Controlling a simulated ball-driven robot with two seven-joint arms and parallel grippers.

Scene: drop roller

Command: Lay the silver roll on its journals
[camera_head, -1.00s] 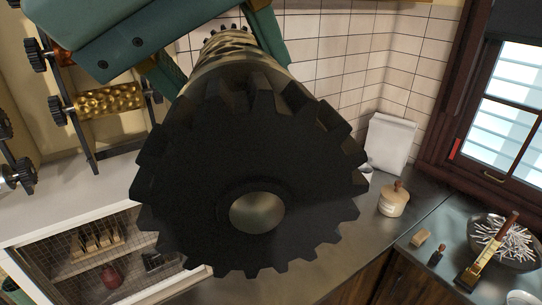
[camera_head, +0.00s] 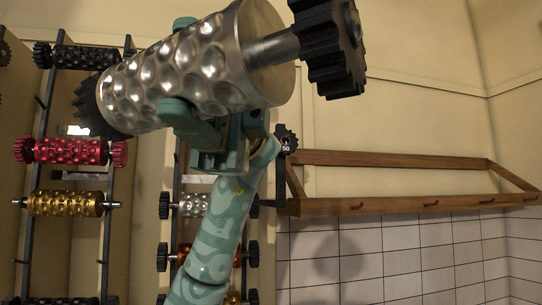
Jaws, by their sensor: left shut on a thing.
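The silver roll (camera_head: 175,72), a dimpled cylinder with a bare shaft and black gears (camera_head: 330,48) on its ends, hangs tilted in the air at the top of the head view, its right end higher. My left gripper (camera_head: 183,66) is shut around its middle, with one teal finger above and one below. My left arm rises from below and hides part of the racks. My right gripper is not in view. Which journals belong to this roll I cannot tell.
A rack (camera_head: 109,225) at left holds black, red (camera_head: 70,151) and gold (camera_head: 65,203) rolls. A second rack behind my arm holds a smaller-looking silver roll (camera_head: 193,205) and a copper one. A wooden wall shelf (camera_head: 400,205) with pegs is at right.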

